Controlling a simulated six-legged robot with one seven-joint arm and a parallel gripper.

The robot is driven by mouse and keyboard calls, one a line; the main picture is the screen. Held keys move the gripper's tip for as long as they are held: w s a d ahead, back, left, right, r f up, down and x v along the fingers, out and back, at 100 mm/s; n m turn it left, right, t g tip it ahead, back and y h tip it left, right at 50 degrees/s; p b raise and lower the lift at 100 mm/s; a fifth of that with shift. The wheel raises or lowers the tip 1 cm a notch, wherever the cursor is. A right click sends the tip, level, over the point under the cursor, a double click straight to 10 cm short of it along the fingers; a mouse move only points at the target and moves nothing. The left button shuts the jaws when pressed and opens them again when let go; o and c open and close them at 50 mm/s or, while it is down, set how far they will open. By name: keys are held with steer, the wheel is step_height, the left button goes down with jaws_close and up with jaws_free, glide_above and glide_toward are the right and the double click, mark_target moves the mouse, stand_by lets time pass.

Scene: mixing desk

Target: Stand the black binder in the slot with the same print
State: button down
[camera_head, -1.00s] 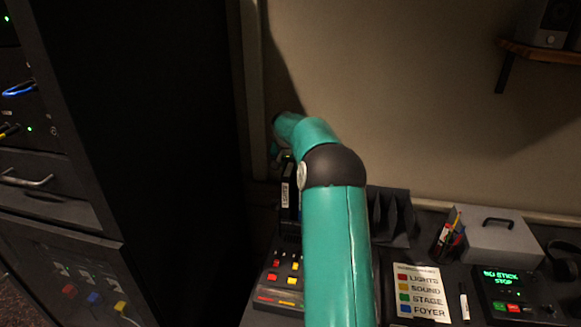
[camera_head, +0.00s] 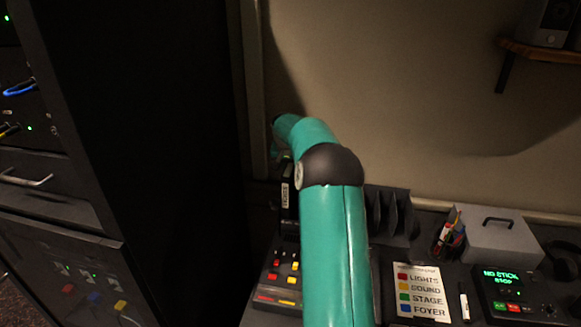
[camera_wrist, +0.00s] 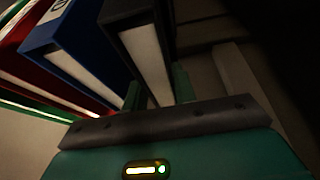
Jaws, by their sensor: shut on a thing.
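The black binder (camera_wrist: 122,18) shows in the wrist view with its pale page edges toward me. My gripper (camera_wrist: 158,88) is shut on it, with one green finger on each side. In the head view a black binder (camera_head: 286,205) stands upright at the desk's left end, a white printed label on its spine. The print is too small to read surely. The gripper is mostly hidden behind my teal arm there. A grey slotted rack (camera_head: 392,212) stands right of the arm, partly covered by it. I cannot make out any print on its slots.
A blue binder (camera_wrist: 62,42) and a red binder (camera_wrist: 22,55) stand close left of the black one. A button console (camera_head: 282,278) lies in front. A pen cup (camera_head: 448,240), grey box (camera_head: 498,240) and colour-label sheet (camera_head: 420,290) are right. A tall dark cabinet (camera_head: 130,150) is left.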

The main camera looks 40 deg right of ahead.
steer(key=c, duration=1.1)
jaws_free()
steer(key=shift+o, duration=0.2)
steer(key=shift+f, duration=0.1)
steer(key=v, duration=1.4)
